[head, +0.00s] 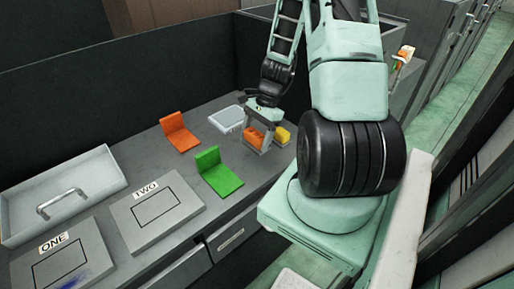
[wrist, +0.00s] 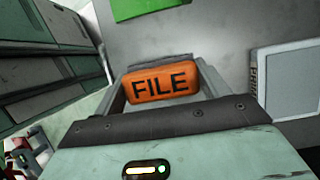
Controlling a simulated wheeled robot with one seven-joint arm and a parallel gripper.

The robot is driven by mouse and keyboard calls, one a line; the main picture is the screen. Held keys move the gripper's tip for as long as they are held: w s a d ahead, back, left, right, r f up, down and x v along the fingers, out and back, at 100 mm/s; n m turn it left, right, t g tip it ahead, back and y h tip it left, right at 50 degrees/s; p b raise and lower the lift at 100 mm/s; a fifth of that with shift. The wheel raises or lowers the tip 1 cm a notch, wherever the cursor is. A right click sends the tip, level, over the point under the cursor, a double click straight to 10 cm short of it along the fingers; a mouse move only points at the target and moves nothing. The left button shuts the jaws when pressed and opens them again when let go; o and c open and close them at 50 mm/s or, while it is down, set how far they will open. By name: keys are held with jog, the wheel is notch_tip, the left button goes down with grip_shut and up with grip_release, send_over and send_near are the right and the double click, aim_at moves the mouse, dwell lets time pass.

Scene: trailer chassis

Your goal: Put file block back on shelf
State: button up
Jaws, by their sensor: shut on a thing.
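The orange file block (wrist: 162,84), lettered FILE, is between the two fingers of my gripper (wrist: 164,90) in the wrist view. In the head view my gripper (head: 260,141) points down over the right end of the grey counter, with the orange block (head: 252,134) at its fingers. My gripper is shut on the block. A yellow block (head: 283,135) stands just right of it. I cannot tell in the head view whether the file block touches the surface below. No shelf can be clearly made out.
A green L-shaped stand (head: 220,174) and an orange one (head: 179,132) are left of my gripper. Plates marked TWO (head: 156,209) and ONE (head: 66,266) and a handled tray (head: 112,181) lie further left. A dark wall backs the counter.

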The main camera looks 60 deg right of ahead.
aim_at(255, 148)
jog(key=shift+f, duration=2.4)
jog(key=shift+f, duration=0.2)
jog(key=o, duration=1)
jog(key=shift+c, duration=0.2)
